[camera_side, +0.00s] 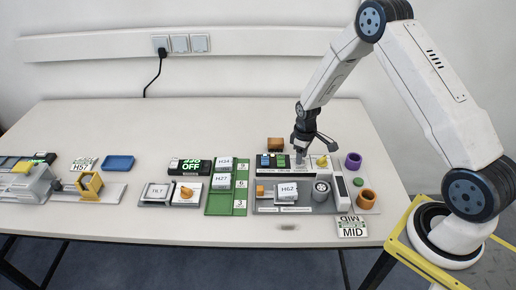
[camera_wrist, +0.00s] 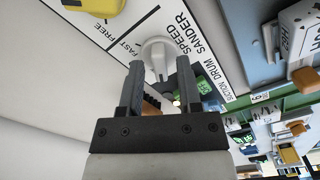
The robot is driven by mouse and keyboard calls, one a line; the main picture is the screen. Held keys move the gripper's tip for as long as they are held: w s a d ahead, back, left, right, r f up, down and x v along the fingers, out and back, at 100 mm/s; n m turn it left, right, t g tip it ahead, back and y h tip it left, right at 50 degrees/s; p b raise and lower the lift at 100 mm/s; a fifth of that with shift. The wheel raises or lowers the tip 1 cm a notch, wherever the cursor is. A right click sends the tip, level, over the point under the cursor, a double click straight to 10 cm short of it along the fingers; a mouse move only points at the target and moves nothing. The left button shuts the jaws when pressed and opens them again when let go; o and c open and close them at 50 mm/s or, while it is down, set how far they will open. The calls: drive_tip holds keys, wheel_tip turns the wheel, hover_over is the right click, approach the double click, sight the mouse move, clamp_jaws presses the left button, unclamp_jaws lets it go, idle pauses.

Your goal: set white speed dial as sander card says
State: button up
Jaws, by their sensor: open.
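The white speed dial (camera_wrist: 157,52) shows in the wrist view beside the printed words SANDER SPEED, with FAST and FREE to its left. It has a round body and a raised grip bar. My gripper (camera_wrist: 160,72) is open, with one finger on each side of the dial's bar. I cannot tell whether the fingers touch it. In the side view my gripper (camera_side: 299,158) points down at the back of the grey machine panel (camera_side: 262,209), hiding the dial. A white card (camera_side: 352,226) reading MID lies at the panel's front right. The dial's setting is not clear.
A yellow knob (camera_side: 322,161) stands just right of my gripper. A white block marked H62 (camera_side: 287,190) sits in front. A green tray (camera_side: 225,209) lies left.

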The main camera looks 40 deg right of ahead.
drive_tip(key=shift+f, duration=0.4)
drive_tip(key=shift+r, duration=0.15)
idle(0.4)
clamp_jaws()
